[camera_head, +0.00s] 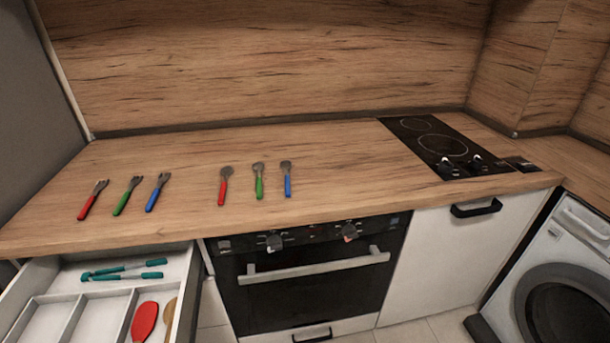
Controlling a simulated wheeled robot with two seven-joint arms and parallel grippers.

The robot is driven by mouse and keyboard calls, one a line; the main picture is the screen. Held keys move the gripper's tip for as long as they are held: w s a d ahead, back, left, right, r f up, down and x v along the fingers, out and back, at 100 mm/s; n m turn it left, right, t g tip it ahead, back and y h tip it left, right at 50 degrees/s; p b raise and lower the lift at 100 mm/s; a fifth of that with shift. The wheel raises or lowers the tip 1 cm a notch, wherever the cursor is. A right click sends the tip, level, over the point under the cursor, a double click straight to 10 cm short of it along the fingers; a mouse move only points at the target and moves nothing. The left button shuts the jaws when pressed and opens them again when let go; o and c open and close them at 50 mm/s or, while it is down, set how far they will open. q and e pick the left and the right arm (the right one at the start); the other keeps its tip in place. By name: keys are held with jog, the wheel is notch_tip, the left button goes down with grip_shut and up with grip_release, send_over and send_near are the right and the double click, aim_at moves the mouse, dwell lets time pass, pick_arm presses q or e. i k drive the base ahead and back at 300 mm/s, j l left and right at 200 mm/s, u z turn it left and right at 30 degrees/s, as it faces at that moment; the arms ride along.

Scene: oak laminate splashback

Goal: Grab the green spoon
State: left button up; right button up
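The green spoon (259,182) lies on the wooden countertop (330,185), its grey bowl toward the back and its green handle toward the front edge. A red spoon (224,186) lies to its left and a blue spoon (287,179) to its right, both apart from it. Farther left lie three forks: a red one (93,200), a green one (127,196) and a blue one (158,193). Neither of my grippers shows in the head view.
An open drawer (62,311) at the lower left holds teal-handled utensils (122,270), a red utensil (145,321) and a wooden one (169,318). An oven (310,272) is below the counter. A cooktop (445,145) is at the right. The counter between spoons and cooktop is clear.

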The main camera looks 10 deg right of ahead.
aim_at(257, 166)
jog(key=i+l+u, duration=0.15)
jog(key=l, duration=0.25)
jog(key=i+l+u, duration=0.1)
jog(key=l, duration=0.3)
jog(key=i+l+u, duration=0.15)
jog(key=l, duration=0.25)
jog(key=i+l+u, duration=0.1)
jog(key=l, duration=0.3)
jog(key=i+l+u, duration=0.15)
jog(key=l, duration=0.3)
